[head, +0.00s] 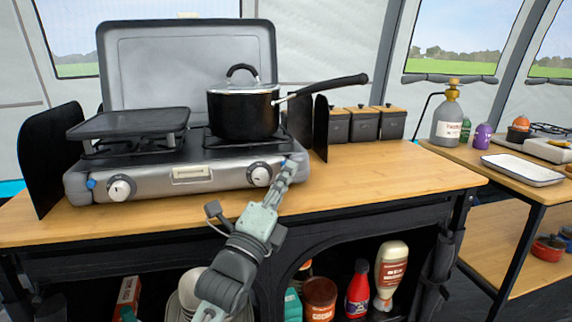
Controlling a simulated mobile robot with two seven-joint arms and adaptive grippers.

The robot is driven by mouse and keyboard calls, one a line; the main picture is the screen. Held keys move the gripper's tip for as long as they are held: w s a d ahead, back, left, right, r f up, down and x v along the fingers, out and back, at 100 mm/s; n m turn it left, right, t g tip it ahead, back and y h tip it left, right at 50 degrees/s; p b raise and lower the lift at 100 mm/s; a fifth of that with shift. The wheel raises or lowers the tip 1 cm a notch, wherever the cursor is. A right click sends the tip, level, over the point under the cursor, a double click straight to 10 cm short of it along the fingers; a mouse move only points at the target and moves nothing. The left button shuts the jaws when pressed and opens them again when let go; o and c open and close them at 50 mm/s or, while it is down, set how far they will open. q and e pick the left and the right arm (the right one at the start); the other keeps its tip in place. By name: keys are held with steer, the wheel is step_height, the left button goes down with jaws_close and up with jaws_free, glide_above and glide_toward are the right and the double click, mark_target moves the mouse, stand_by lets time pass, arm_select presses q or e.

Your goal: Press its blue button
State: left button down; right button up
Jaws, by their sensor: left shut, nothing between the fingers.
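A grey camping stove (215,178) stands on the wooden counter with its lid up. A small blue button (91,183) shows at the left end of its front panel, left of a round white-faced knob (121,188). Another knob (260,174) is at the right of the panel. A small bit of blue (284,162) shows beside it, partly hidden by my left gripper (289,166). The gripper is shut and empty, its tips at the panel's right end, right of the right knob. I cannot tell whether they touch the panel. My right gripper is out of view.
A black lidded pot (243,112) sits on the right burner, its handle reaching right. A griddle plate (130,122) covers the left burner. Black wind guards (51,158) stand at the sides. The counter (395,172) is clear at right. Bottles (390,272) stand on the shelf below.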

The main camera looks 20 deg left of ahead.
arm_select(q)
steer(key=shift+w+a+f, duration=0.1)
steer(key=shift+w+a, duration=0.15)
steer(key=shift+a, duration=0.15)
steer(key=shift+s+d+f, duration=0.35)
steer(key=shift+s+d, duration=0.05)
steer(key=shift+s, duration=0.05)
steer(key=shift+s+d, duration=0.15)
steer(key=shift+s, duration=0.2)
steer(key=shift+s+d+r+p, duration=0.1)
steer(key=shift+s+d+p, duration=0.1)
steer(key=shift+s+d, duration=0.35)
steer(key=shift+s+d+p, duration=0.15)
steer(key=shift+s+d, duration=0.2)
steer(key=shift+s, duration=0.4)
steer(key=shift+s, duration=0.1)
